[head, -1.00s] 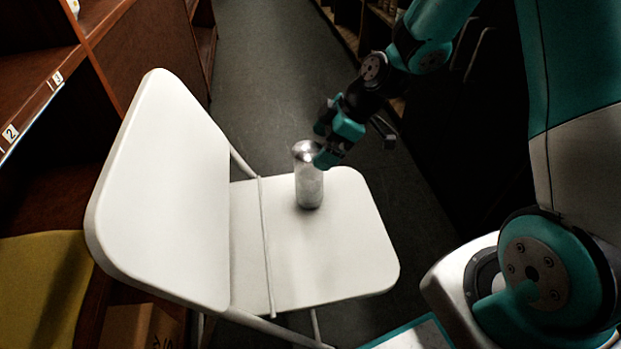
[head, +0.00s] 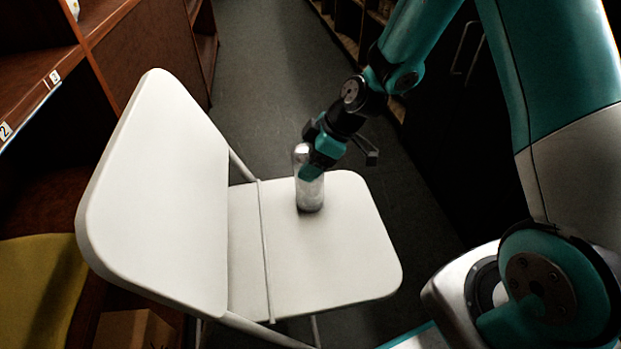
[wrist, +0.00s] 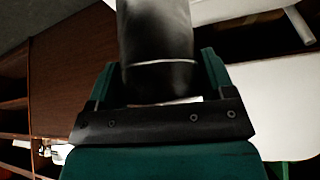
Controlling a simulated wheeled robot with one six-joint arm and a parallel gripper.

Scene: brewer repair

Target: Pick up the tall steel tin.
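The tall steel tin (head: 309,193) stands upright on the seat of a white folding chair in the head view. My gripper (head: 310,153) is at the tin's upper part, with its teal fingers reaching around it. In the wrist view the tin (wrist: 158,35) lies between the two fingers of my gripper (wrist: 160,60), one on each side. The fingers look open and very near the tin's sides; firm contact is not visible. My gripper hides part of the tin's top in the head view.
The white chair's seat (head: 345,255) is otherwise bare, and its tall backrest (head: 155,190) rises to the left. Brown shelving (head: 150,55) stands at the left, with a yellow surface (head: 40,285) below. Grey floor (head: 265,75) is clear behind the chair.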

